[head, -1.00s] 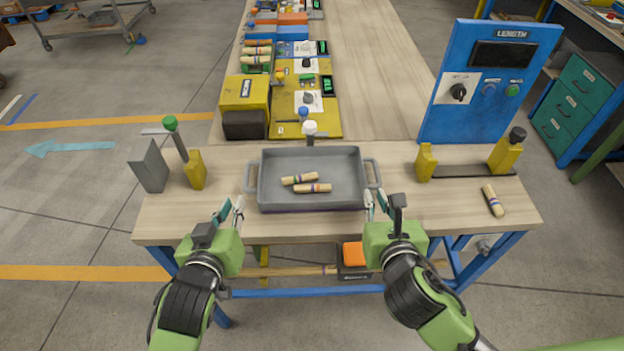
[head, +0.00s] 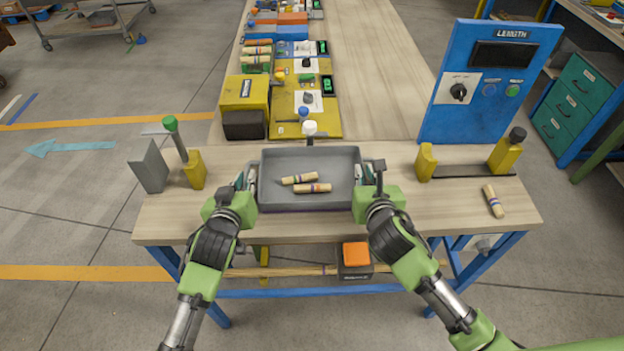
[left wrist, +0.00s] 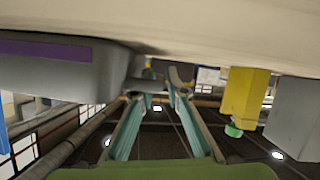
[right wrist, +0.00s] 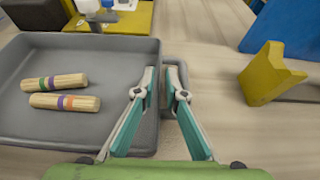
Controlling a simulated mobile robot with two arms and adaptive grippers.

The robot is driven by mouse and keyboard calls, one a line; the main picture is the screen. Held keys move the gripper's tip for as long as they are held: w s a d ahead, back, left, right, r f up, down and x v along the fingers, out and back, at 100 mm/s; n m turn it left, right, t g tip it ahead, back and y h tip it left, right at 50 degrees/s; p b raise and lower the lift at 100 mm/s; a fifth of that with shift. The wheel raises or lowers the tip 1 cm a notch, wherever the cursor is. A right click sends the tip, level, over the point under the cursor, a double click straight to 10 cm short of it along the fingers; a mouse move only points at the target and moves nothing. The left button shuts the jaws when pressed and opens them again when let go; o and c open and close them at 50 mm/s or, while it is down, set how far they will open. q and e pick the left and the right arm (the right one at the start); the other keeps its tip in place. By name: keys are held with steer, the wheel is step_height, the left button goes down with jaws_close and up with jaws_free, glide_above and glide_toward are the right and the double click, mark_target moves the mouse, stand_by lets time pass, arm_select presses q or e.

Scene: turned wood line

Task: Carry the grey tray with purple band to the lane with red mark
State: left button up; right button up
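The grey tray (head: 310,208) with a purple band stands on the front workbench. Two banded wooden pieces (head: 312,188) lie inside it. The purple band shows on its side in the left wrist view (left wrist: 45,48). My left gripper (head: 245,180) is at the tray's left handle, fingers apart on either side of it. My right gripper (head: 366,174) is at the right handle (right wrist: 176,62); its fingertips are close together but show a gap around the handle. I cannot make out a lane with a red mark.
A yellow-footed stand (head: 196,170) and grey block (head: 148,166) are left of the tray. A yellow gauge (head: 425,162), a loose wooden piece (head: 493,201) and the blue LENGTH panel (head: 490,80) are right.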

arm_select(q)
steer(key=shift+w+d+f, duration=0.1)
steer(key=shift+w+f, duration=0.15)
steer(key=shift+w, duration=0.4)
arm_select(e)
steer(key=shift+w+f, duration=0.25)
steer(key=shift+w, duration=0.4)
arm_select(q)
jaws_close()
arm_select(e)
jaws_close()
arm_select(q)
steer(key=shift+r, duration=0.15)
arm_select(e)
steer(key=shift+r, duration=0.1)
